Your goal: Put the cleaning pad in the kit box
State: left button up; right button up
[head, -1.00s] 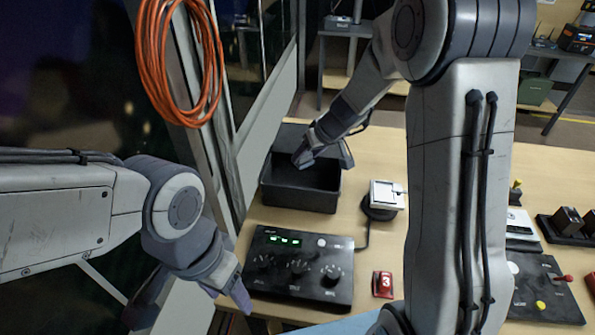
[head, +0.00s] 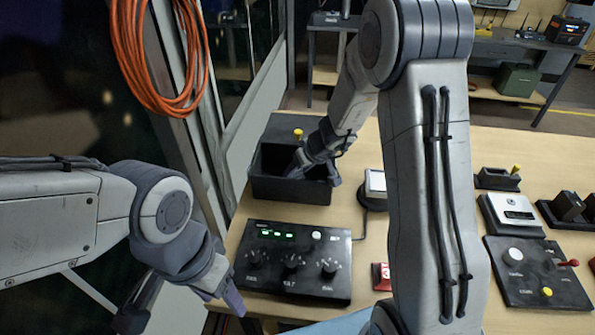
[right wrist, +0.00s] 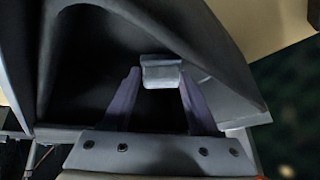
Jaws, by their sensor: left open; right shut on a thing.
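The kit box (head: 290,191) is a black open-topped bin at the back left of the table in the head view. My right gripper (head: 313,174) reaches down at its opening, with the fingers spread to either side. In the right wrist view my right gripper (right wrist: 161,84) is shut on a small light-grey block, which looks like the cleaning pad (right wrist: 162,75). The dark box interior surrounds it there. The pad cannot be made out in the head view. My left gripper (head: 225,300) is open and empty at the table's front left.
A black control panel (head: 290,262) with knobs and a green display stands in front of the box. A white-topped device (head: 375,184) is to the box's right, partly behind my right arm. A red block (head: 381,277) lies nearer. Switch panels (head: 538,275) fill the right side.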

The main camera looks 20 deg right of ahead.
jog(key=o, duration=1.4)
jog(key=shift+c, duration=0.2)
jog(key=p+v, duration=0.2)
jog(key=v, duration=1)
jog(key=s+a+r+n+g+y, duration=0.1)
jog(key=s+a+r+n+g, duration=0.2)
jog(key=s+a, duration=1.1)
jog(key=s+n+g+h, duration=0.1)
jog(key=s+g+h, duration=0.1)
jog(key=s, duration=1.2)
jog(key=shift+s+a+f+n+g+h, duration=0.2)
jog(key=shift+a+f+n+g+h, duration=0.1)
jog(key=shift+f+n+g+h, duration=0.15)
